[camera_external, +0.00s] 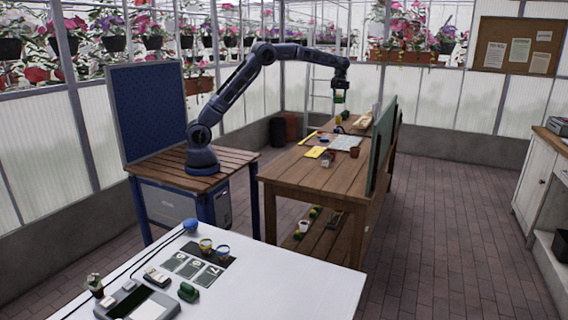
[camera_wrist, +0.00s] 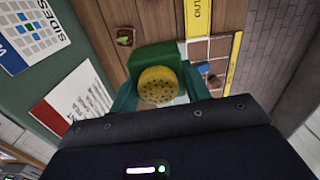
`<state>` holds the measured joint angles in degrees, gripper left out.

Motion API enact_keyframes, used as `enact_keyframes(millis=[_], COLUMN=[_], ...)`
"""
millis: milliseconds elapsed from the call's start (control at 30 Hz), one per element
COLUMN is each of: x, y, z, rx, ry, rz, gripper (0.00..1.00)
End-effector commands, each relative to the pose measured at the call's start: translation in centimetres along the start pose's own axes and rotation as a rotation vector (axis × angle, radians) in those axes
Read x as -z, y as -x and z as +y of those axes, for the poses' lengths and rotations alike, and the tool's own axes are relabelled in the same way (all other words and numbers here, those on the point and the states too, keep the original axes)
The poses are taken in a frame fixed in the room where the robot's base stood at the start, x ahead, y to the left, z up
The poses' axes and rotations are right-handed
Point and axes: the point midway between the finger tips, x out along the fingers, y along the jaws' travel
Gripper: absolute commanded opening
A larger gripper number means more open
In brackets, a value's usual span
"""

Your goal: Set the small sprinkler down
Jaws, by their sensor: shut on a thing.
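The small sprinkler (camera_wrist: 158,88) has a round yellow face with small dark holes and a green body. In the wrist view it sits between the teal fingers of my gripper (camera_wrist: 160,95), which is shut on it. In the outside view my gripper (camera_external: 340,90) points down over the far part of the wooden table (camera_external: 284,166), with the green of the sprinkler (camera_external: 340,99) at its tip. The sprinkler is small there, and I cannot tell the exact gap to the tabletop.
A green board (camera_external: 382,145) stands along the table's right edge. A yellow pad (camera_external: 317,152), a dark red can (camera_external: 327,159), a reddish pot (camera_external: 355,152) and a pale sheet (camera_external: 346,142) lie on the tabletop. The table's near left part is bare.

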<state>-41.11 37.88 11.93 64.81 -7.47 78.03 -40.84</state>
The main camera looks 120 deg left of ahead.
Motion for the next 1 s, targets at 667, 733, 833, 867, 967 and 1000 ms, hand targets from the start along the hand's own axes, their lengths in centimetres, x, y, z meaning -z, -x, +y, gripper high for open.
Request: enact_keyframes(millis=[667,733,833,867,967,1000], x=[-10.7,-13.2,-17.1,-18.2,-22.1,-23.7], y=[3.3,3.3,3.3,3.3,3.3,3.3], z=[8.6,10.2,12.5,13.1,15.1,15.9], rx=[-0.001,-0.001,-0.001,-0.001,-0.001,-0.001], ry=[-0.178,-0.217,-0.276,-0.293,-0.351,-0.374], rz=[-0.001,-0.001,-0.001,-0.001,-0.001,-0.001], gripper=[0.21,0.21,0.21,0.21,0.21,0.21])
